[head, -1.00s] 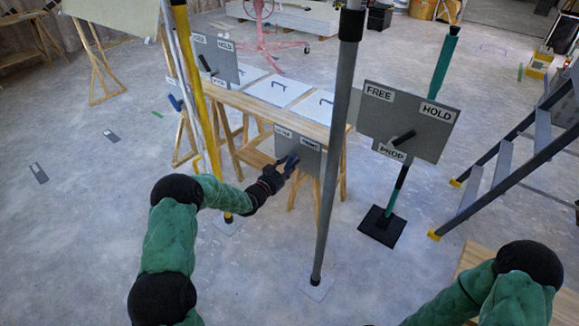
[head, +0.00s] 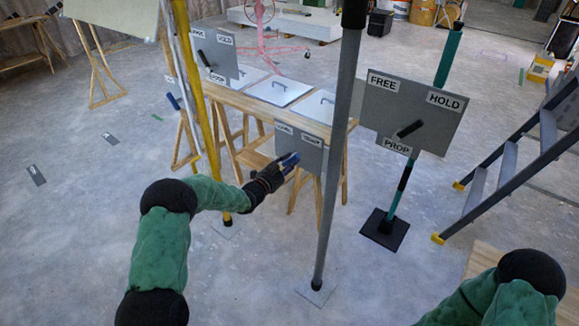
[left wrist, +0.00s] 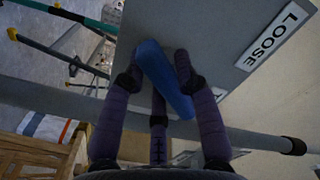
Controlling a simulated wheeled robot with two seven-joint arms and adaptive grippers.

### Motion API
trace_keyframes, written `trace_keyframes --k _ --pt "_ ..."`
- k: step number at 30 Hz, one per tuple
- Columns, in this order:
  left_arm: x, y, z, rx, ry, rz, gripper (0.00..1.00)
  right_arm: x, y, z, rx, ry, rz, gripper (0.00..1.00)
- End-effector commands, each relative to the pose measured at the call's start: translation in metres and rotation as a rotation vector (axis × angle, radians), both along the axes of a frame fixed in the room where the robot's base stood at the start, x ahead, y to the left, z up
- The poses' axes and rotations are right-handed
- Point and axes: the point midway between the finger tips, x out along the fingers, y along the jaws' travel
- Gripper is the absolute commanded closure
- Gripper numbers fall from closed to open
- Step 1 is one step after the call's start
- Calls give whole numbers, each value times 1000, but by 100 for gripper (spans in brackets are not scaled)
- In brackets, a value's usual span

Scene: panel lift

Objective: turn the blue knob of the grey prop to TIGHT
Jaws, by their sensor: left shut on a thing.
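The grey prop (head: 333,160) is a pole standing upright on a flat foot plate. A grey plate is fixed to it (head: 311,156), with two labels along its top. The left wrist view shows the label LOOSE (left wrist: 272,36) on the plate; the other label is too small to read surely in the head view. The blue knob (left wrist: 168,85) is a long bar, lying slanted across the wrist view. My left gripper (head: 280,170) is shut on the knob, with dark fingers on both sides of it. My right gripper is outside the frame; only that arm shows at lower right.
A yellow prop (head: 191,80) stands left of the grey one, and a teal prop (head: 391,205) with a FREE/HOLD plate (head: 430,105) stands right. A wooden table (head: 233,101) with white panels is behind. A ladder (head: 508,160) is at right. Front floor is clear.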

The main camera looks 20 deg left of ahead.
Motion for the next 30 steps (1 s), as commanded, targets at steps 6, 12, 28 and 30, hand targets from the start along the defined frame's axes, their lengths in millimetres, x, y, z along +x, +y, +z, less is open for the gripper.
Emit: trace_keyframes --k 6,12,28,30 --pt "-1 -2 -2 5 5 -4 100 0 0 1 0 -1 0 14" --pt "-1 -1 -1 3 3 -3 48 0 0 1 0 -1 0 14" --pt "-34 13 0 2 5 0 48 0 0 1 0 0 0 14" --pt "-48 19 -1 1 4 1 48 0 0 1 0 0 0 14"
